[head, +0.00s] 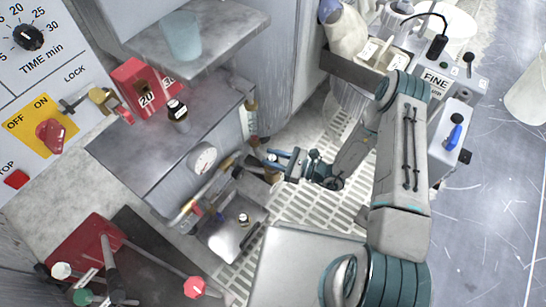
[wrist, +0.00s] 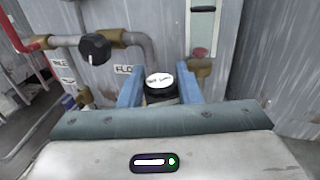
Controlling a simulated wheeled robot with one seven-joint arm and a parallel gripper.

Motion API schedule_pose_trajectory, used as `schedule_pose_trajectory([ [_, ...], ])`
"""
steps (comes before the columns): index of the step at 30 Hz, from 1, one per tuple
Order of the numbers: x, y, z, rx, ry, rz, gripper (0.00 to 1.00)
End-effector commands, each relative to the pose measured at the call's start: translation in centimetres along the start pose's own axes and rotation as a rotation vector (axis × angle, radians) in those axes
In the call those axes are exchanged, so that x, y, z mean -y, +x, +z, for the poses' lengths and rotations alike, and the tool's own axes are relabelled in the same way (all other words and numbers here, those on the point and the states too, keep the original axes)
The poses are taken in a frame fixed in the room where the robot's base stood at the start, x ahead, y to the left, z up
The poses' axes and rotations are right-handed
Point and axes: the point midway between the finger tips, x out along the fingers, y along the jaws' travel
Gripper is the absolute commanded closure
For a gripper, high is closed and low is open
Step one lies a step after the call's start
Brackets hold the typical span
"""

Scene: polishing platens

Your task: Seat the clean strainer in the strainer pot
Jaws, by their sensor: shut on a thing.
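My gripper (head: 264,159) reaches left from the arm in the head view, low beside the grey bench. In the wrist view its two blue fingers (wrist: 160,78) are shut on a dark round piece with a white, written-on top (wrist: 159,80). The writing is too small to read, and I cannot tell whether this is the clean strainer. The body below its top is hidden by my gripper. I cannot pick out the strainer pot for sure in either view.
Pipes with a black knob (wrist: 95,48) are close by. Slatted floor (head: 318,205) lies right of my gripper.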

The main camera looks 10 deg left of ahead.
Motion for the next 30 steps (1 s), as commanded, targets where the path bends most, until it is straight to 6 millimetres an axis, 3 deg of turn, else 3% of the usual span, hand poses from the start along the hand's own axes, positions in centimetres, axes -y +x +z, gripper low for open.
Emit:
schedule_pose_trajectory([
  [30, 0.0, 0.0, -2.6, 0.002, 0.0, 0.0, 0.95],
])
